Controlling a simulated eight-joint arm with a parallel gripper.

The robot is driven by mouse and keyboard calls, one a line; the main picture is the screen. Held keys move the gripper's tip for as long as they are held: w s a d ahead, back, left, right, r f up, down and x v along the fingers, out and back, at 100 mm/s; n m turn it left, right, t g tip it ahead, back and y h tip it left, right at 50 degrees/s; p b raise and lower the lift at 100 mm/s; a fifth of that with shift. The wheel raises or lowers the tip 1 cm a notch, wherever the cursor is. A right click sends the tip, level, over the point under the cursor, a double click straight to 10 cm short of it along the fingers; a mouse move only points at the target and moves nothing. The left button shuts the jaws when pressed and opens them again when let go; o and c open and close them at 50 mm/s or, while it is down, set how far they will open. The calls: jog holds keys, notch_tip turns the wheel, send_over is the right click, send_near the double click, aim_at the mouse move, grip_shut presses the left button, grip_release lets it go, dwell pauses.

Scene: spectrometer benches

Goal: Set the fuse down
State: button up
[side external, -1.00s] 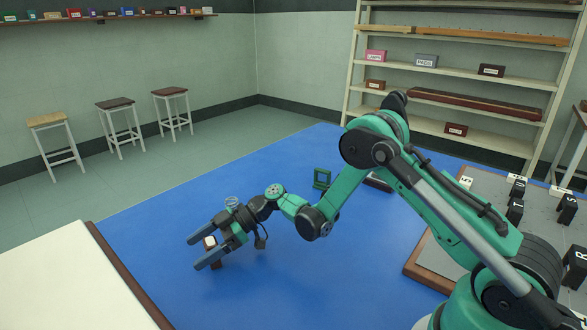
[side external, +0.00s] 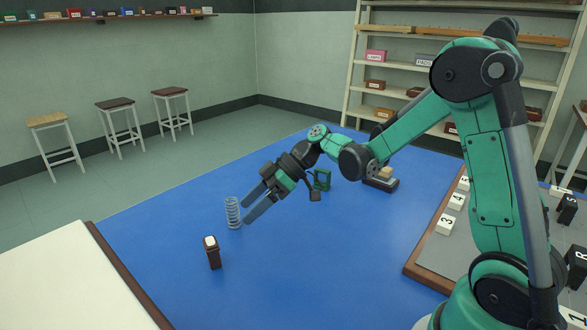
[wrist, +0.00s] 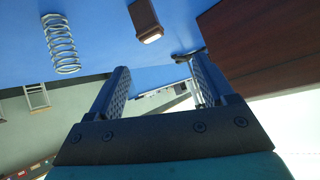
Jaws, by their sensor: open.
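The fuse appears to be the dark brown block with a white cap (side external: 213,253), standing upright on the blue mat. It also shows at the top of the wrist view (wrist: 145,20). My gripper (side external: 246,212) is open and empty, raised behind and to the right of the fuse in the side view, and clear of it. In the wrist view the two fingers (wrist: 160,68) are wide apart with nothing between them.
A metal coil spring (side external: 233,213) stands on the blue mat (side external: 300,270) close to my fingertips in the picture. A green frame (side external: 322,180) and a dark base with a tan block (side external: 381,182) lie farther back. White numbered blocks (side external: 446,225) are on the grey board at right.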

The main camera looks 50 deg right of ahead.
jog(key=s+r+m+t+h, duration=0.2)
jog(key=s+r+m+h, duration=0.1)
jog(key=s+m+h, duration=0.6)
jog(key=shift+s+d+r, duration=0.3)
jog(key=shift+s+r, duration=0.05)
jog(key=shift+s, duration=0.9)
